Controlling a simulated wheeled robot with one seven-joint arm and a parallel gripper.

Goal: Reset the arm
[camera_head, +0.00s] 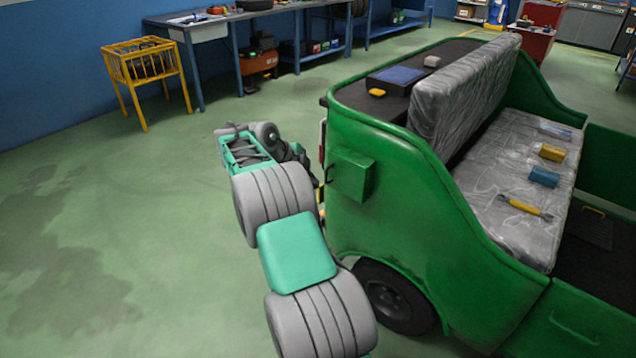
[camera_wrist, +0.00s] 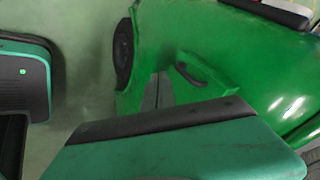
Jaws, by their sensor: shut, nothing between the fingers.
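My arm reaches from the bottom of the head view up and left of the green rickshaw (camera_head: 400,190), bent at its grey joints. Its far end folds back towards the rickshaw's rear, and the fingers are hard to make out there. In the wrist view my gripper (camera_wrist: 158,92) shows as two thin grey fingers, shut and empty, beyond my teal wrist housing. They point at the rickshaw's green body, beside a small green box with a dark handle (camera_wrist: 205,75). Whether they touch it I cannot tell. This box (camera_head: 350,174) also shows in the head view.
A rickshaw wheel (camera_head: 396,296) is close to the right of my arm. A yellow wire basket stand (camera_head: 145,64) and a blue workbench (camera_head: 235,18) stand along the back wall. The green floor left of my arm is clear.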

